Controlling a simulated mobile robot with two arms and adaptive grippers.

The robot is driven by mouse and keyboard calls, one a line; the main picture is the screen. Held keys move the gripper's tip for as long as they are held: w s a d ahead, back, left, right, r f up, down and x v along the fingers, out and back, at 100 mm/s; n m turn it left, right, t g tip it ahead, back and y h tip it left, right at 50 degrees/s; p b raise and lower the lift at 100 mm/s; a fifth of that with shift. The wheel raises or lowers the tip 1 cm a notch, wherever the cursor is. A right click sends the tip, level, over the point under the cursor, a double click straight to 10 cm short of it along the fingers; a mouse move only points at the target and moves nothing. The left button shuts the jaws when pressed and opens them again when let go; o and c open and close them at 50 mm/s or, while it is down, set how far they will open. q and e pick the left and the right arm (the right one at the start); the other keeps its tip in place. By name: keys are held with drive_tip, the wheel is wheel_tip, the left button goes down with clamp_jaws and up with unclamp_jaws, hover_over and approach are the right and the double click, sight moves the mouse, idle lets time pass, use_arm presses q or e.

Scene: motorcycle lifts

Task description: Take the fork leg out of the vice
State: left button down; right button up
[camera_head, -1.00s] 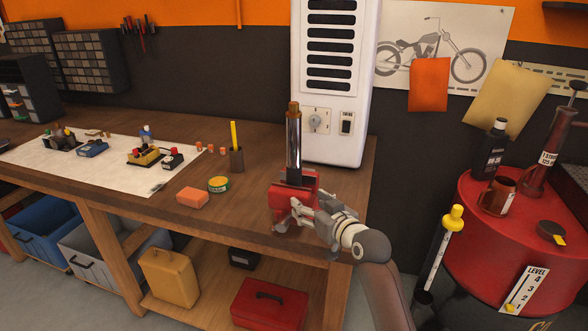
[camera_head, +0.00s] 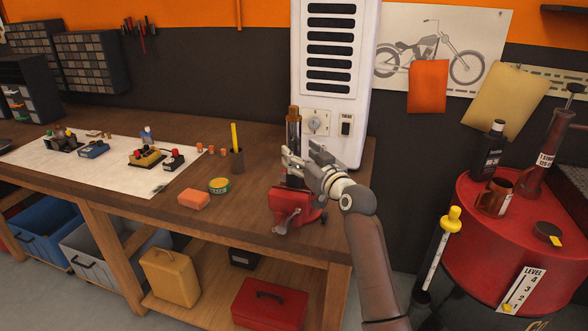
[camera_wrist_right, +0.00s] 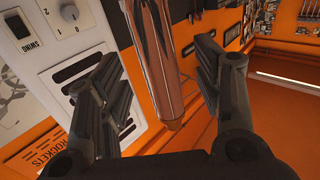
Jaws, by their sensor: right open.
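The fork leg (camera_head: 293,130), a dark tube with a copper-brown top end, stands upright in the red vice (camera_head: 293,207) at the bench's front right. My right gripper (camera_head: 302,158) is at the leg's middle height, above the vice jaws, and hides part of the leg. In the right wrist view the fork leg (camera_wrist_right: 158,65) shows between the two spread fingers of my right gripper (camera_wrist_right: 158,90), with gaps on both sides. The vice's grey handle (camera_head: 285,222) hangs at its front. My left gripper is not in view.
A white cabinet (camera_head: 335,80) stands close behind the vice. A pencil cup (camera_head: 237,160), a green tin (camera_head: 219,186) and an orange block (camera_head: 194,199) sit to the left on the bench (camera_head: 150,208). A red drum (camera_head: 470,240) stands to the right.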

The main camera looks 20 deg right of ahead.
sight(298, 148)
drive_tip(key=w, duration=0.1)
drive_tip(key=w+p, duration=0.1)
drive_tip(key=w, duration=0.1)
drive_tip(key=shift+a+r, duration=0.15)
drive_tip(key=shift+r, duration=0.1)
drive_tip(key=shift+w+a+f+p, duration=0.1)
drive_tip(key=shift+w+p, duration=0.1)
drive_tip(key=shift+w, duration=0.25)
drive_tip(key=shift+w+a+f+p, duration=0.1)
drive_tip(key=shift+w+p, duration=0.05)
drive_tip(key=shift+w, duration=0.25)
clamp_jaws()
drive_tip(key=shift+r, duration=0.4)
drive_tip(key=shift+w+d, duration=0.1)
